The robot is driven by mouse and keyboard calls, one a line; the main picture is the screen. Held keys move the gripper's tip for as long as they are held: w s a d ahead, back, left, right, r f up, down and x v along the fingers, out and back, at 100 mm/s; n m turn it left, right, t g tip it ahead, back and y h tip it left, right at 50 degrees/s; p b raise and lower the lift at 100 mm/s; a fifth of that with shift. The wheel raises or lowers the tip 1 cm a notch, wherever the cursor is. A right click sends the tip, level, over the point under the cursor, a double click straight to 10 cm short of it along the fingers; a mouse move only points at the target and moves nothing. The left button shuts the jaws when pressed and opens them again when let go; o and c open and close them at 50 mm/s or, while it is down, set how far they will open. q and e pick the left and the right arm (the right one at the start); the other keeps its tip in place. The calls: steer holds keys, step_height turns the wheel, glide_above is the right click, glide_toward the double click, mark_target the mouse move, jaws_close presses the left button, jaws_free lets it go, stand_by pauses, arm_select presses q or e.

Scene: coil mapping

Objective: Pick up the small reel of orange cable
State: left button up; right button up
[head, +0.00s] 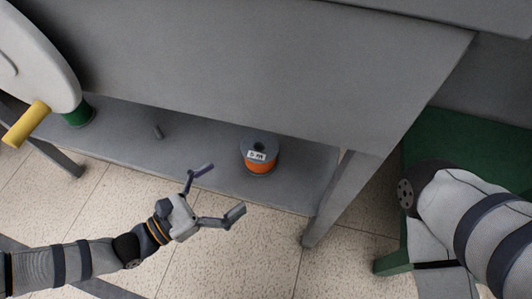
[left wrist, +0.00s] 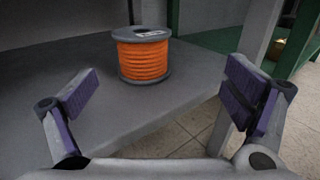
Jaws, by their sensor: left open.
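The small reel of orange cable (head: 261,160) stands upright on a low grey shelf (head: 205,150) under the grey table. It has dark grey flanges and a white label on top. In the left wrist view the reel (left wrist: 143,60) is ahead, slightly left of the middle between the fingers. My left gripper (head: 219,191) is open and empty, in front of the shelf's edge and to the left of the reel in the head view. Its purple-padded fingers (left wrist: 157,95) are spread wide and apart from the reel. My right gripper is not visible.
A small grey cylinder (head: 158,132) and a green object (head: 78,114) are on the shelf to the left. A table leg (head: 333,197) stands right of the reel. The tabletop (head: 270,60) overhangs the shelf. Green structure (head: 465,150) is at right.

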mark_target(258, 152)
arm_select(q)
steer(key=shift+w+f+n+t, duration=0.15)
steer(key=shift+w+t, duration=0.1)
steer(key=shift+w, duration=0.3)
steer(key=shift+w+f+n+t, duration=0.15)
steer(key=shift+w+t, duration=0.1)
steer(key=shift+w, duration=0.3)
steer(key=b+x, duration=0.3)
steer(key=x, duration=0.7)
steer(key=shift+w+f, duration=0.1)
steer(key=shift+w, duration=0.2)
steer(key=c, duration=1.6)
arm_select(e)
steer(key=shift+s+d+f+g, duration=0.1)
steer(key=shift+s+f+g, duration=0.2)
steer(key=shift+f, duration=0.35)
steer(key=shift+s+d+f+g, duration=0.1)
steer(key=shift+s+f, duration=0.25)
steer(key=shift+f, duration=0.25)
